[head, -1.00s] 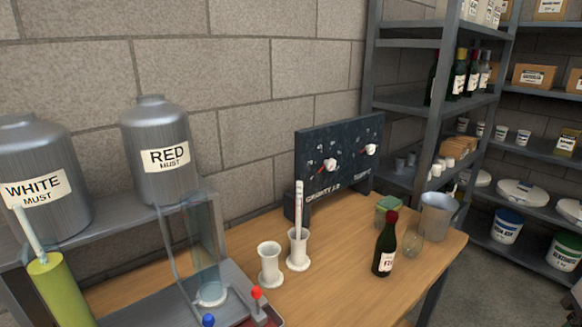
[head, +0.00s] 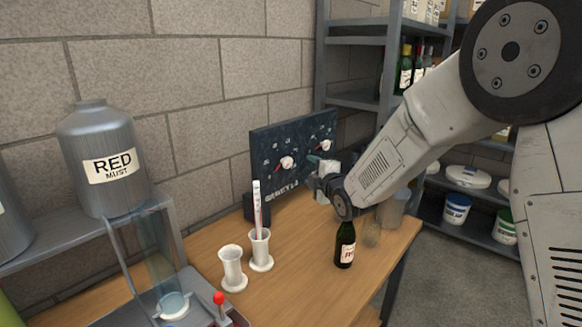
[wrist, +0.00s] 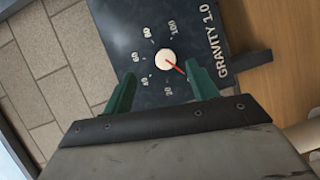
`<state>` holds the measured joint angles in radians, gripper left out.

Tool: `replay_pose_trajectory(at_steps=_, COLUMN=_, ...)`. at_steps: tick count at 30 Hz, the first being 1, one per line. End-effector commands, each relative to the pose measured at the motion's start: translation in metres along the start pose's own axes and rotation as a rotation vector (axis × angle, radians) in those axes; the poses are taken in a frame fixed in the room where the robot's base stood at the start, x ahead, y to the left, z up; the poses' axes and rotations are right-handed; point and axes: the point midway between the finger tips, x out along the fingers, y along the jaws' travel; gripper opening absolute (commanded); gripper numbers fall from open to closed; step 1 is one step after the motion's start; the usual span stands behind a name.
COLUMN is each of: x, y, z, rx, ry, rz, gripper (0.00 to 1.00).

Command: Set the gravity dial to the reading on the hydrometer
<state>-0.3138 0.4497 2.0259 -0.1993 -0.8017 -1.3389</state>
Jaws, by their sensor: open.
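The gravity dial is a white knob with a red pointer (head: 286,163) on a dark upright panel (head: 262,147). In the wrist view the dial (wrist: 166,60) has marks 20 to 100 around it, and its pointer aims lower right, past the 20, towards the right finger. The hydrometer (head: 257,208) stands upright in a white cylinder (head: 260,252); its reading is too small to make out. My gripper (head: 314,163) is open in front of the panel. In the wrist view its green fingers (wrist: 160,76) are apart, below the knob, with nothing visible between them.
A second white knob (head: 326,146) is on the panel's right. An empty white cylinder (head: 232,268) stands beside the hydrometer's. A dark bottle (head: 345,245) and a glass (head: 373,233) stand below my arm on the wooden bench (head: 300,275).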

Motion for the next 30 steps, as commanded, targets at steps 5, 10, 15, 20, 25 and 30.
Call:
replay_pose_trajectory(at_steps=5, x=0.020, y=-0.015, z=-0.018, rx=-0.096, ry=0.057, rz=0.090, gripper=0.58)
replay_pose_trajectory(at_steps=10, x=0.033, y=-0.016, z=-0.022, rx=-0.115, ry=0.066, rz=0.111, gripper=0.58)
replay_pose_trajectory(at_steps=15, x=0.060, y=-0.013, z=-0.024, rx=-0.113, ry=0.066, rz=0.111, gripper=0.58)
replay_pose_trajectory(at_steps=20, x=0.084, y=-0.010, z=-0.026, rx=-0.112, ry=0.065, rz=0.111, gripper=0.58)
replay_pose_trajectory(at_steps=25, x=0.097, y=-0.008, z=-0.026, rx=-0.112, ry=0.065, rz=0.109, gripper=0.58)
replay_pose_trajectory(at_steps=30, x=0.099, y=-0.008, z=-0.027, rx=-0.112, ry=0.064, rz=0.109, gripper=0.58)
